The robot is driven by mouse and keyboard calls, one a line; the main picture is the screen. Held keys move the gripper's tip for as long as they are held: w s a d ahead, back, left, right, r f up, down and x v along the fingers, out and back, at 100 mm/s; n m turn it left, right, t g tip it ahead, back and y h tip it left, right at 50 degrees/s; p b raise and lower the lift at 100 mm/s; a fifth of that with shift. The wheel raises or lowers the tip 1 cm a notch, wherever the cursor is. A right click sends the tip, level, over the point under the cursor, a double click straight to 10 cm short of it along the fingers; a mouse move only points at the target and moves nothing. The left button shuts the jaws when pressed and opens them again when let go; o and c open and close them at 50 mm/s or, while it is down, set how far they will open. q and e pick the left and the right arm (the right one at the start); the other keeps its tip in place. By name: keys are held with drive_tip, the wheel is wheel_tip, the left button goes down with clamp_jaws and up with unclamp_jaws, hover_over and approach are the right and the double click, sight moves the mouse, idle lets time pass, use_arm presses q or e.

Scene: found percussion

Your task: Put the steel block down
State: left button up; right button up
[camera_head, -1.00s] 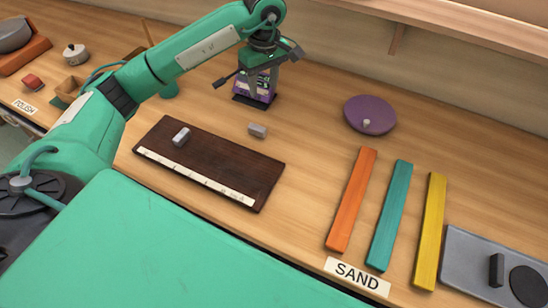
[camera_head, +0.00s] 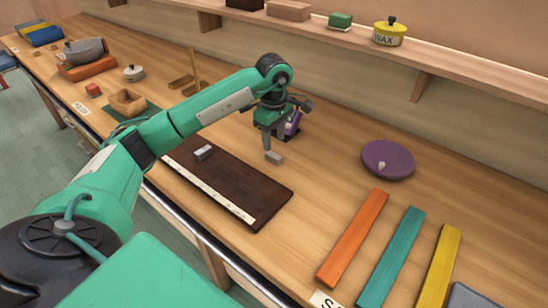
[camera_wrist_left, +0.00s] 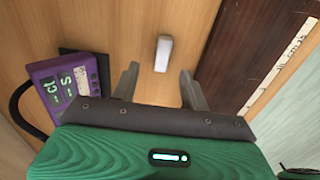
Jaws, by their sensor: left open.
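A small grey metal-looking block (camera_head: 274,158) lies on the wooden bench, right of the dark brown board (camera_head: 252,196). It also shows in the left wrist view (camera_wrist_left: 163,54), lying on bare wood just beyond the fingertips and in line with the gap between them. A second small grey block (camera_head: 203,152) lies on the dark board. The pictures do not tell which is called steel. My left gripper (camera_head: 267,143) points down just above the block on the bench. In the left wrist view the gripper (camera_wrist_left: 159,73) is open with nothing between its fingers.
A purple device with a digital display (camera_wrist_left: 65,88) stands close beside the gripper. A purple disc (camera_head: 388,160) and orange (camera_head: 353,238), teal (camera_head: 391,258) and yellow (camera_head: 438,268) bars lie to the right. A wall shelf (camera_head: 330,35) runs behind. Bench is clear between block and disc.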

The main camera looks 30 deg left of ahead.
sight(273, 154)
use_arm(q)
drive_tip(key=shift+f, duration=0.5)
drive_tip(key=f, duration=0.2)
drive_tip(key=f+p, duration=0.1)
drive_tip(key=f, duration=0.1)
drive_tip(key=shift+s+a, duration=0.15)
drive_tip(key=shift+s, duration=0.05)
drive_tip(key=shift+f, duration=0.4)
use_arm(e)
drive_tip(key=shift+s+d+r, duration=0.1)
drive_tip(key=shift+s, duration=1)
use_arm(q)
drive_tip(key=shift+c, duration=1)
clamp_jaws()
use_arm(e)
drive_tip(key=shift+w+a, duration=0.2)
drive_tip(key=shift+a, duration=0.1)
